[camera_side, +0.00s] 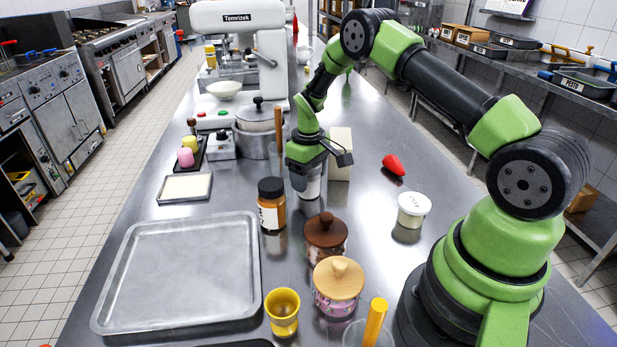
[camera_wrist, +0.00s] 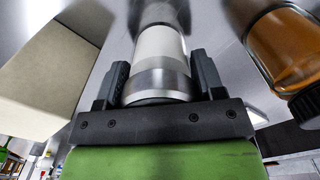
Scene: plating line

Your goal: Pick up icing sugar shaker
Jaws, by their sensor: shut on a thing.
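The icing sugar shaker (camera_wrist: 160,50) is a pale cylinder with a metal band at its top. It stands between the two fingers of my gripper (camera_wrist: 160,82) in the wrist view, with a finger on each side. In the side view my gripper (camera_side: 308,172) points down over the shaker (camera_side: 307,190), and its lower part shows just below the fingers. The gripper is shut on the shaker. The shaker looks upright. Its upper part is hidden by the gripper in the side view. I cannot tell whether its base touches the steel counter (camera_side: 370,230).
An orange jar with a black lid (camera_side: 271,205) stands close on the left. A cream block (camera_side: 340,152) stands close behind on the right. A brown-lidded jar (camera_side: 326,238) is in front. A metal tray (camera_side: 180,270) lies at left; a white tub (camera_side: 413,208) stands right.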

